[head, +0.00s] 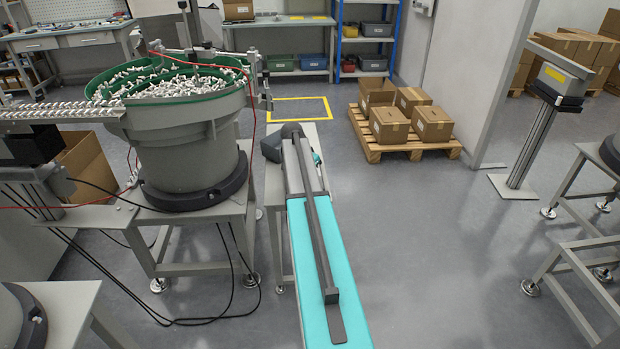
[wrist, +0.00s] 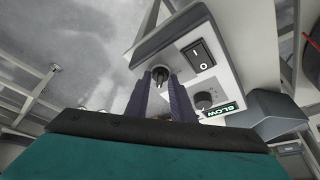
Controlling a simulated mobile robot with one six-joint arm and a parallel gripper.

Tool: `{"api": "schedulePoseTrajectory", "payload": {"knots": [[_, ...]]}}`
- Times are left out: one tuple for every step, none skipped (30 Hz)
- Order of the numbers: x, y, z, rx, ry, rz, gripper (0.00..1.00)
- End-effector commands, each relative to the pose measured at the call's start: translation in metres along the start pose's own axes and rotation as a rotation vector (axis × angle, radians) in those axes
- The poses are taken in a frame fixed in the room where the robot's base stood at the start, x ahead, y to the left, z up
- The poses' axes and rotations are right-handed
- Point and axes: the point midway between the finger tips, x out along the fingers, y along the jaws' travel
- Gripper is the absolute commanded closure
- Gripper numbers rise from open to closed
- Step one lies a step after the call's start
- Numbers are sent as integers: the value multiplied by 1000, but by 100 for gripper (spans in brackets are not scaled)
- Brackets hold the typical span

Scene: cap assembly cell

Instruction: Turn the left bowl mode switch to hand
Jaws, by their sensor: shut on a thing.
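In the wrist view, a grey control box carries a small dark selector knob (wrist: 160,73), which I take to be the mode switch. My gripper (wrist: 160,80) has its two dark purple fingers one on each side of this knob, shut on it. The fingers hide part of the knob, and I cannot read its position or any hand marking. In the head view, a bowl feeder (head: 190,150) with a green rim, full of white parts, stands on a grey frame at the left.
In the head view, a teal conveyor (head: 318,250) runs down the middle. Cardboard boxes stand on a pallet (head: 372,150).

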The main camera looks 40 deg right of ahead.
Motion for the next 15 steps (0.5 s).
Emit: {"api": "schedulePoseTrajectory", "payload": {"knots": [[0, -2, 2, 1, -4, -3, 100], [-1, -2, 2, 1, -4, -3, 100], [-1, -2, 2, 1, -4, -3, 100], [-1, -2, 2, 1, -4, -3, 100], [-1, -2, 2, 1, -4, -3, 100], [-1, -2, 2, 1, -4, -3, 100], [-1, -2, 2, 1, -4, -4, 100], [-1, -2, 2, 0, -4, -4, 100], [-1, -2, 2, 0, -4, -4, 77], [-1, -2, 2, 0, -4, -4, 72], [-1, -2, 2, 0, -4, -4, 66], [0, -2, 2, 0, -4, -4, 60], [0, -2, 2, 0, -3, -3, 60], [0, -2, 2, 0, -3, -3, 60], [0, -1, 1, 0, -3, -3, 60]]}}
